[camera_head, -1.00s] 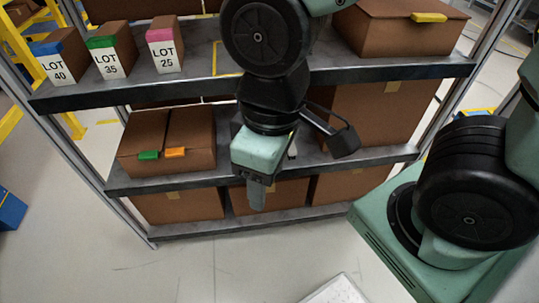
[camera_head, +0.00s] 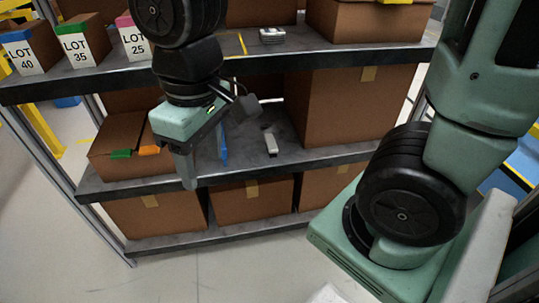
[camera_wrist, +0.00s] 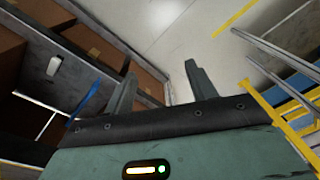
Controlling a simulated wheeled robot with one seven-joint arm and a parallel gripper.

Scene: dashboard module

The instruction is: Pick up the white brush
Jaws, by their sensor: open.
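A small white object, which looks like the white brush (camera_head: 271,144), lies on the middle shelf (camera_head: 305,158) in the head view, right of my gripper. It also shows at the upper left of the wrist view (camera_wrist: 54,66). My gripper (camera_head: 188,178) points downward in front of the shelf's edge, left of the brush and apart from it. In the wrist view my gripper's two fingers (camera_wrist: 160,78) are spread with nothing between them.
A thin blue item (camera_head: 223,144) stands or lies between my gripper and the brush. Cardboard boxes (camera_head: 120,145) sit left on the same shelf, and a large box (camera_head: 345,105) sits right. The upper shelf (camera_head: 290,55) overhangs. The floor in front is clear.

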